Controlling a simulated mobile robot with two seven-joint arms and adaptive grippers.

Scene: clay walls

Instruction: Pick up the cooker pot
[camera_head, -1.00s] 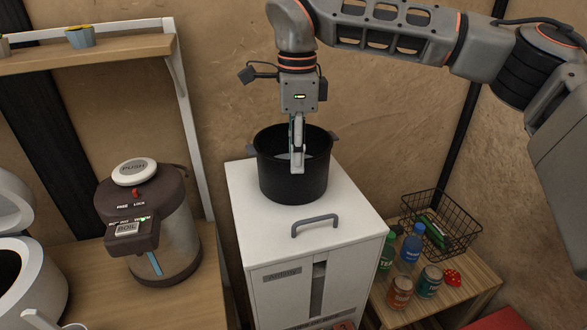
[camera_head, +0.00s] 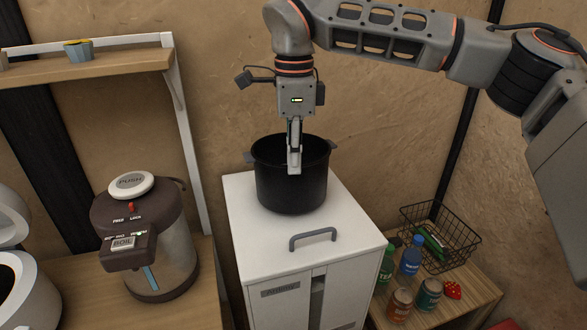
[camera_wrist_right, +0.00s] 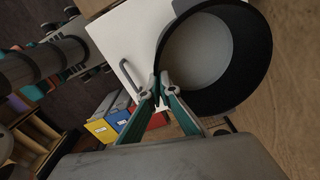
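The cooker pot (camera_head: 291,190) is a black, deep, open pot with small side handles. It stands upright at the top of the white cabinet (camera_head: 240,215); I cannot tell whether its base still touches. My right gripper (camera_head: 294,168) points down at the pot's near side. In the right wrist view, the fingertips (camera_wrist_right: 162,78) close together on the rim of the pot (camera_wrist_right: 255,50), whose pale inside shows empty. The gripper looks shut on the pot wall. My left gripper is in neither view.
A boiler pot (camera_head: 150,240) stands on the wooden counter (camera_head: 195,300) at left, below a wall shelf (camera_head: 120,62). At right, bottles and cans, including a blue bottle (camera_head: 411,255), stand by a wire basket (camera_head: 450,243) on a low wooden table.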

